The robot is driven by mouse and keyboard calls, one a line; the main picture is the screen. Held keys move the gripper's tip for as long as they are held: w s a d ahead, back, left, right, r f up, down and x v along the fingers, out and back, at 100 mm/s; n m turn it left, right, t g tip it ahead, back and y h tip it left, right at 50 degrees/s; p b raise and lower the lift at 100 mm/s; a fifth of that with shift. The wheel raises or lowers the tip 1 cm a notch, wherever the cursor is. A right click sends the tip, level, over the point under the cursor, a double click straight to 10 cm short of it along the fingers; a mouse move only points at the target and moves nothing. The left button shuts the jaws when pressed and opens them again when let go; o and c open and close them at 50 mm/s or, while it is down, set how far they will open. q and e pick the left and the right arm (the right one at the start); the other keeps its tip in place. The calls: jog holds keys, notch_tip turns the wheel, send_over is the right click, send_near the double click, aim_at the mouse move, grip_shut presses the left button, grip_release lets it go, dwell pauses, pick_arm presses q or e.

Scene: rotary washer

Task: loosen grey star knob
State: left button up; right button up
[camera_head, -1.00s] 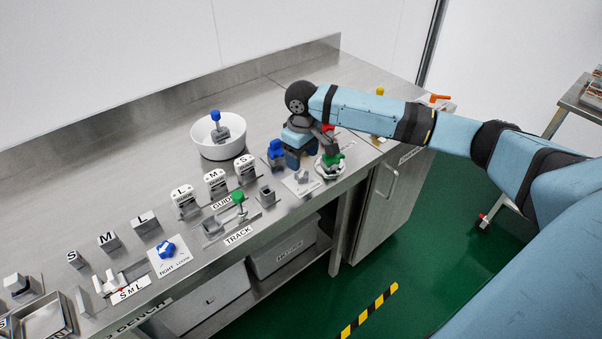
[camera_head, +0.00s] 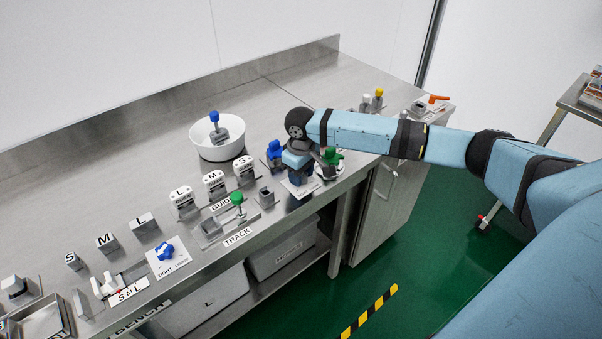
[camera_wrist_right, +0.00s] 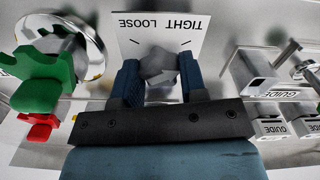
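The grey star knob (camera_wrist_right: 160,66) shows in the right wrist view, in front of a white card (camera_wrist_right: 165,22) printed TIGHT LOOSE. My right gripper (camera_wrist_right: 159,78) has its two blue fingers apart, one on each side of the knob. I cannot tell whether they touch it. In the head view my right gripper (camera_head: 300,178) points down over the white card (camera_head: 297,192) near the bench's front edge, and the knob is hidden behind it. My left gripper is not in view.
Close by stand a green knob (camera_head: 332,157) over a round metal part and a blue-handled part (camera_head: 275,150). A white bowl (camera_head: 217,147) stands behind, left. The guide blocks (camera_head: 215,183) and a green-knobbed track part (camera_head: 238,200) are to the left.

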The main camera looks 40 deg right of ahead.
jog(key=shift+r+n+p, duration=0.25)
jog(key=shift+n+p, duration=0.15)
jog(key=shift+p, duration=0.65)
jog(key=n+p, duration=0.2)
jog(key=p, duration=0.1)
jog(key=shift+r, duration=0.1)
jog(key=n+p, duration=0.4)
jog(key=n, duration=0.1)
jog(key=n+p, duration=0.2)
jog(key=shift+f+n, duration=0.2)
jog(key=shift+n, duration=0.1)
jog(key=n+p, duration=0.1)
jog(key=n, duration=0.1)
jog(key=shift+n, duration=0.4)
jog(key=shift+n+p, duration=0.3)
jog(key=shift+n, duration=0.6)
jog(key=n, duration=0.3)
jog(key=shift+f, duration=0.1)
jog(key=shift+n+p, duration=0.3)
jog(key=shift+n, duration=1.9)
